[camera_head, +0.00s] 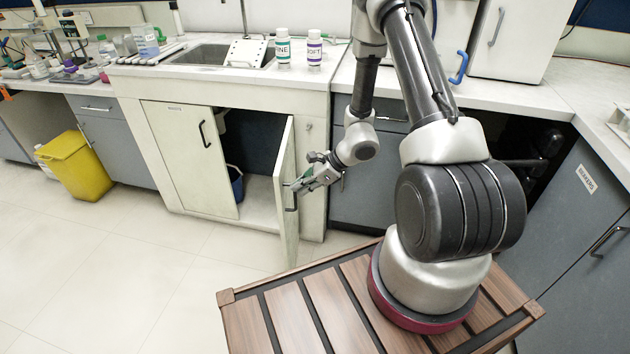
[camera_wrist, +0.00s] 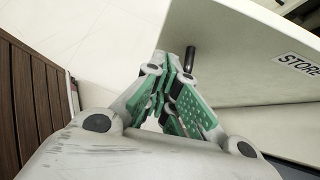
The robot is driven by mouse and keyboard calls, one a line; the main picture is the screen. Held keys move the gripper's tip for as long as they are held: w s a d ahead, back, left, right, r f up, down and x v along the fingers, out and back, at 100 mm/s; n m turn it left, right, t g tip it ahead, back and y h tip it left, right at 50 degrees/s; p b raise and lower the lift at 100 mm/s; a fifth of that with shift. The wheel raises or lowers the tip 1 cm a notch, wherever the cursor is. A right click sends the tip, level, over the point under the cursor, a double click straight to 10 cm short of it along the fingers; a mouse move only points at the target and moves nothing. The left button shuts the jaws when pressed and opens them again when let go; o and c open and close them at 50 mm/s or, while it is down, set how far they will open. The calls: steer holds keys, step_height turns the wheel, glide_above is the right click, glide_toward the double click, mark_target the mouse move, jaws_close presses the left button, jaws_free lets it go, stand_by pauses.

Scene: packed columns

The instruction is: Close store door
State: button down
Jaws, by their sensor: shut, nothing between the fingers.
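The store door (camera_head: 285,195) is a cream cupboard door under the sink. It stands swung well open, hinged on its right side. In the wrist view the store door (camera_wrist: 240,50) fills the upper right and bears a STORE label (camera_wrist: 298,64). Its dark handle (camera_head: 291,197) also shows in the wrist view (camera_wrist: 190,57), just beyond the fingertips. My gripper (camera_head: 298,186) is shut and empty beside the door's outer face, close to the handle. I cannot tell whether it touches the door. My gripper in the wrist view (camera_wrist: 178,85) has green finger pads.
The left cupboard door (camera_head: 190,150) is shut. A blue bucket (camera_head: 236,185) stands inside the open cupboard. A yellow bin (camera_head: 75,165) is at the left. Grey drawers (camera_head: 365,185) are right of the cupboard. The floor (camera_head: 150,260) before the cupboard is clear.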

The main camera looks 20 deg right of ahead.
steer(key=shift+w+a+r, duration=0.1)
steer(key=shift+w+a, duration=0.2)
steer(key=shift+a, duration=0.3)
steer(key=shift+w+a, duration=0.25)
steer(key=shift+a, duration=0.3)
